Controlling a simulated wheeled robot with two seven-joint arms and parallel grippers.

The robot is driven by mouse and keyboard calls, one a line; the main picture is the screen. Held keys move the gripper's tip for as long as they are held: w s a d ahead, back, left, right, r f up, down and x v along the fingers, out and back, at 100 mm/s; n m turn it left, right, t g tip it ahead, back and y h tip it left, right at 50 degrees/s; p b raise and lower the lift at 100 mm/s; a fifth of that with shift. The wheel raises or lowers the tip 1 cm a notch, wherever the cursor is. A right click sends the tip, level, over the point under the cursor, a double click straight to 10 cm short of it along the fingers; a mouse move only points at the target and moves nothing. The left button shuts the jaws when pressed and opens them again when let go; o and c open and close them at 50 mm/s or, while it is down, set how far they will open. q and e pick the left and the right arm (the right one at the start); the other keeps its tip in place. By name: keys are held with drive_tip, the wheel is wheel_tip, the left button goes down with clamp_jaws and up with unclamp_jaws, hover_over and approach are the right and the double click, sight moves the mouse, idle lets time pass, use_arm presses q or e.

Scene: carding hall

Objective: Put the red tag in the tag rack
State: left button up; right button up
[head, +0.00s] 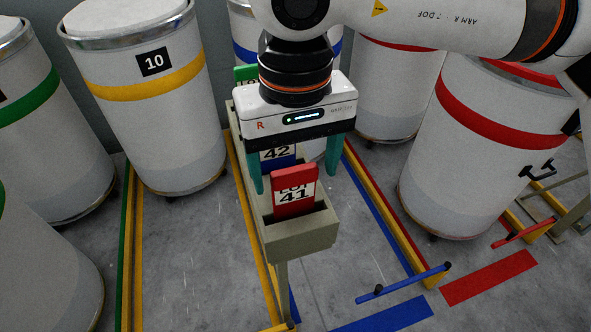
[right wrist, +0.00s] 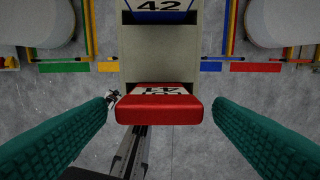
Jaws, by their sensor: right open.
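The red tag (head: 294,194) has a white label with the number 41. It stands upright in the front compartment of the beige tag rack (head: 300,240), its upper part showing above the rim. The tag also shows in the right wrist view (right wrist: 158,109), between the two green fingers in the picture, with a gap on each side. My right gripper (head: 295,183) is open and empty, its fingers pointing down to the left and right of the tag. My left gripper is not in view.
A blue tag (head: 279,156) numbered 42 stands further back in the rack, partly hidden by my gripper. A green tag (head: 247,73) is behind it. Large white drums with coloured bands, such as the yellow-banded one (head: 150,115), flank the rack. Coloured rails line the floor.

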wheel_tip(320, 180, up, 10)
drive_tip(key=b, duration=0.1)
drive_tip(key=shift+r, duration=0.2)
